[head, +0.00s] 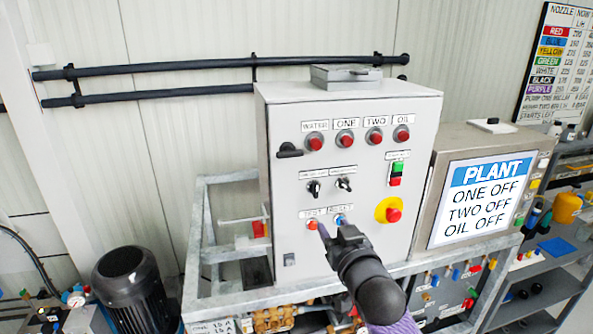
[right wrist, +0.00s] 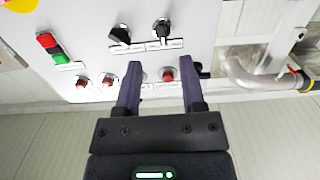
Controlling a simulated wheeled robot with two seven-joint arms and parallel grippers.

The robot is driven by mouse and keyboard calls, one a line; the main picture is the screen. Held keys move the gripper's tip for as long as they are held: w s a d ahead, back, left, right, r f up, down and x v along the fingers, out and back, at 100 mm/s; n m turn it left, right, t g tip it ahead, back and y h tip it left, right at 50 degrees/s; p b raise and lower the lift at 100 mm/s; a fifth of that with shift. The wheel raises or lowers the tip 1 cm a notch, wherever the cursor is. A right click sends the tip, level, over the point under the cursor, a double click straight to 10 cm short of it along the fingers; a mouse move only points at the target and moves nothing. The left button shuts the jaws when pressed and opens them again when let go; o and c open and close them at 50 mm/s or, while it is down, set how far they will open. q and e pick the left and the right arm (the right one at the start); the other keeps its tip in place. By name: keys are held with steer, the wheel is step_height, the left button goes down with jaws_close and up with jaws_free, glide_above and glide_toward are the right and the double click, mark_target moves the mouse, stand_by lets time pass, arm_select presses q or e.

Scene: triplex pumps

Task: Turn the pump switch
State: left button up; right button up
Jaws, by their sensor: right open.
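Two black rotary switches sit side by side mid-panel on the grey control box (head: 350,215): a left one (head: 314,187) and a right one (head: 344,183). Their small labels are too blurred to read, so I cannot tell which is the pump switch. My right gripper (head: 336,229) is open and empty in front of the panel, below the switches in the head view, near the TEST button (head: 312,225) and RESET button (head: 340,219). In the right wrist view, where the panel is upside down, both switches (right wrist: 120,36) (right wrist: 162,30) show beyond the open fingertips (right wrist: 162,64). My left gripper is not in view.
Red lamps (head: 346,137) line the panel's top. A green-red button (head: 397,171) and a yellow-based red emergency stop (head: 390,210) are at its right. A black handle (head: 288,151) protrudes at the left. The PLANT display (head: 484,200) reads ONE OFF, TWO OFF, OIL OFF.

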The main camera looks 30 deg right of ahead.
mark_target(317, 190)
steer(key=w, duration=0.3)
steer(key=w+d+r, duration=0.1)
steer(key=w, duration=0.2)
steer(key=w+d+r, duration=0.1)
steer(key=w, duration=0.2)
steer(key=shift+w+r, duration=0.1)
steer(key=shift+w, duration=0.1)
jaws_close()
